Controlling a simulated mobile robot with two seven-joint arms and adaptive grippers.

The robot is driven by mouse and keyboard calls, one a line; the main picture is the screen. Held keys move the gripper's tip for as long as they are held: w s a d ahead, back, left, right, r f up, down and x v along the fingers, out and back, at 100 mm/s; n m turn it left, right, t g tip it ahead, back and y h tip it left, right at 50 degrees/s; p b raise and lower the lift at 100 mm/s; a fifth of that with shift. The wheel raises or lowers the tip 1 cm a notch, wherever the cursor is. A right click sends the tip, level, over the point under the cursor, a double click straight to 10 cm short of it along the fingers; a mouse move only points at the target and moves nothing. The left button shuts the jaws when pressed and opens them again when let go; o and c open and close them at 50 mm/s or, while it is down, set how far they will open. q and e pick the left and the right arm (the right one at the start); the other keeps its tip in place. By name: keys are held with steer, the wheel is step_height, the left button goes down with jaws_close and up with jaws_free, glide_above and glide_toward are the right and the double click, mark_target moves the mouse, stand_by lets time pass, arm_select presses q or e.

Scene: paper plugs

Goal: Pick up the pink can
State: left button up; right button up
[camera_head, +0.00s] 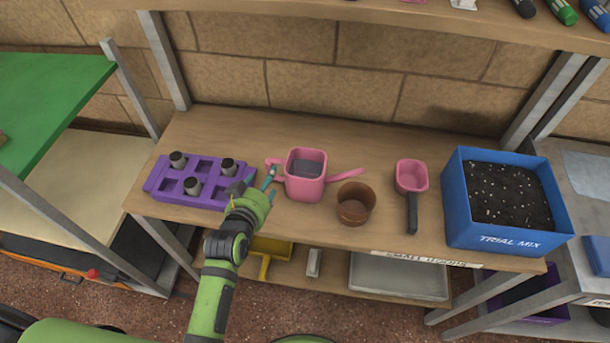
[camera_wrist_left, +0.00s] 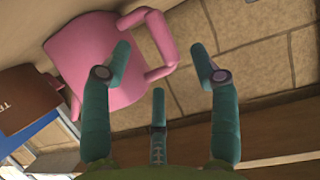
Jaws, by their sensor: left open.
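The pink can (camera_head: 305,185) is a square watering can standing upright on the wooden shelf, its handle to the left and its spout to the right. My left gripper (camera_head: 258,183) is open and empty, just left of the can, its fingers near the handle (camera_head: 273,164). In the left wrist view the pink can (camera_wrist_left: 92,62) fills the upper left. Its handle (camera_wrist_left: 158,48) shows across the gap between the spread fingers (camera_wrist_left: 162,72). I cannot tell whether any finger touches it. My right gripper is not in view.
A purple tray (camera_head: 213,199) with small dark plugs lies left of the gripper. A brown pot (camera_head: 355,203) and a pink scoop (camera_head: 411,177) stand right of the can. A blue soil box (camera_head: 455,205) is at the right. An upper shelf (camera_head: 400,18) overhangs the back.

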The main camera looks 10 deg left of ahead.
arm_select(q)
steer(key=shift+p+x, duration=0.65)
steer(key=shift+x, duration=2.75)
steer(key=shift+r, duration=0.15)
steer(key=shift+c, duration=0.4)
jaws_close()
